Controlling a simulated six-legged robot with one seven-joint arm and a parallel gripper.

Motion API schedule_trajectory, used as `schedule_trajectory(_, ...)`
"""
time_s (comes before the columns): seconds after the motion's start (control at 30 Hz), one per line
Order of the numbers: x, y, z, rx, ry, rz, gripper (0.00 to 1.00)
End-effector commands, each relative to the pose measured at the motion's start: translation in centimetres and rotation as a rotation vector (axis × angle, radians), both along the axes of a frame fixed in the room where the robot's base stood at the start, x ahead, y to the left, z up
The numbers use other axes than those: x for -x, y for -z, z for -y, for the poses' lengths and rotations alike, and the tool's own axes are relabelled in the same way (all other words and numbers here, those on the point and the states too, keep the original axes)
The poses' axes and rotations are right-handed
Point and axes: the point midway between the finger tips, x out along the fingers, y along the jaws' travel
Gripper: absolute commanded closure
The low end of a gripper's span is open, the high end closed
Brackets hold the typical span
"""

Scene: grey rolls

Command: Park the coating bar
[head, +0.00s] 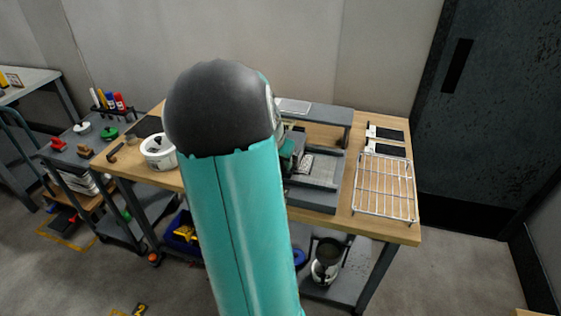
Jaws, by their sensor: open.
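I cannot make out the coating bar; the wide teal arm with its dark rounded joint covers the middle of the bench. A low grey bench unit (318,199) with raised dark sides stands on the wooden table (395,232), partly hidden by my arm. A small light speckled plate (305,165) shows on it. My gripper (298,160) shows only in part beyond the arm, low over this unit, with a teal piece and dark parts. Its fingertips are mostly hidden, and I see nothing clearly held. A grey raised shelf (330,115) stands behind the unit.
A wire rack (384,187) lies at the table's right, with black-and-white flat pieces (386,140) behind it. A white pot (158,152) stands at the left. A lower side table (80,150) holds pens and small coloured items. A dark door (480,120) is at the right.

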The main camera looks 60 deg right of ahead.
Motion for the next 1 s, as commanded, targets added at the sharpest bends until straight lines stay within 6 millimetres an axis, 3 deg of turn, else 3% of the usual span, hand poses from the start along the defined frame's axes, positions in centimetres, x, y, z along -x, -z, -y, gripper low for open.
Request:
schedule_trajectory(0.4,0.0,1.0,0.4,0.0,0.0,0.0,0.6)
schedule_trajectory(0.6,0.0,0.9,0.4,0.0,0.0,0.0,1.0)
schedule_trajectory(0.83,0.4,0.9,0.5,0.0,0.002,0.001,1.0)
schedule_trajectory(1.0,3.7,0.9,1.0,-0.002,0.008,0.001,1.0)
